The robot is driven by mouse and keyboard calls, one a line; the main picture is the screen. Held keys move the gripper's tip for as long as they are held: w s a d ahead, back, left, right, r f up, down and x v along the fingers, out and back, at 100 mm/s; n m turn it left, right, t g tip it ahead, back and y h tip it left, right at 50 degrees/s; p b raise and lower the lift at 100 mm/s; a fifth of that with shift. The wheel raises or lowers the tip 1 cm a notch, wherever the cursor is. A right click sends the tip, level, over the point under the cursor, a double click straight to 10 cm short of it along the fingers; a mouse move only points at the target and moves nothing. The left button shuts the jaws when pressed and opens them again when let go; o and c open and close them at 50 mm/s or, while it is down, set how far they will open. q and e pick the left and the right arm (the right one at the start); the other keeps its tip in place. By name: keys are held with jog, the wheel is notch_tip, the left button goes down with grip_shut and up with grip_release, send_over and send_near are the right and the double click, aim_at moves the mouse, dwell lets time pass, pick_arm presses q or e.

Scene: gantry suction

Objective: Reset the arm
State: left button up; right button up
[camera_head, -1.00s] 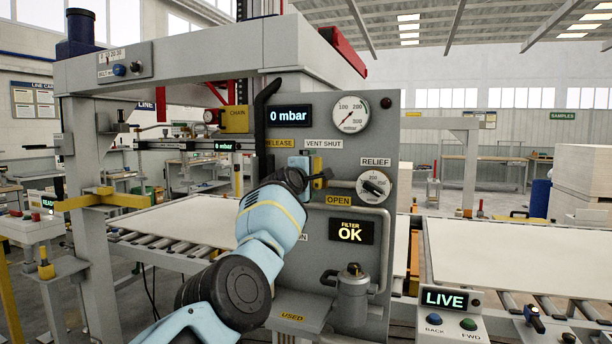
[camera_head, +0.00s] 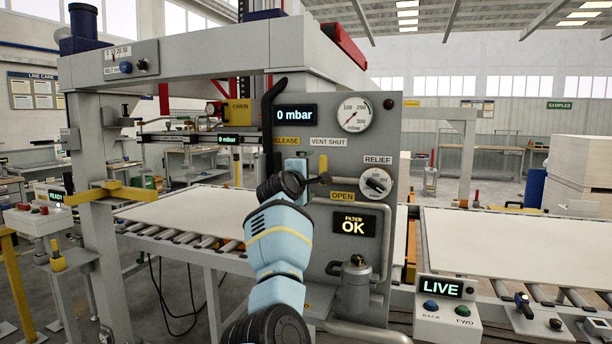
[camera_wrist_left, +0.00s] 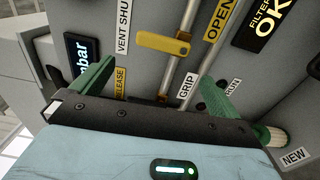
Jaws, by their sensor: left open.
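My left gripper (camera_head: 318,181) is in front of the grey control panel (camera_head: 390,150), below the VENT SHUT label. Its wrist hides part of the panel in the head view. In the left wrist view my left gripper (camera_wrist_left: 152,82) has its green fingers spread wide with nothing between them. A yellow valve handle (camera_wrist_left: 163,43) lies beyond the fingers, between the VENT SHUT and OPEN labels. It also shows in the head view (camera_head: 322,163), just above the gripper. I cannot tell whether the gripper touches anything. My right gripper is out of view.
The panel display (camera_head: 295,114) reads 0 mbar, and the filter display (camera_head: 353,226) reads OK. A RELIEF knob (camera_head: 376,184) and a canister (camera_head: 356,282) stick out right of my arm. Sheets lie on roller conveyors (camera_head: 500,240) on both sides. A LIVE console (camera_head: 442,289) stands at lower right.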

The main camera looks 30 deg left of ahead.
pick_arm(q)
jog(key=shift+s, duration=0.25)
dwell(0.4)
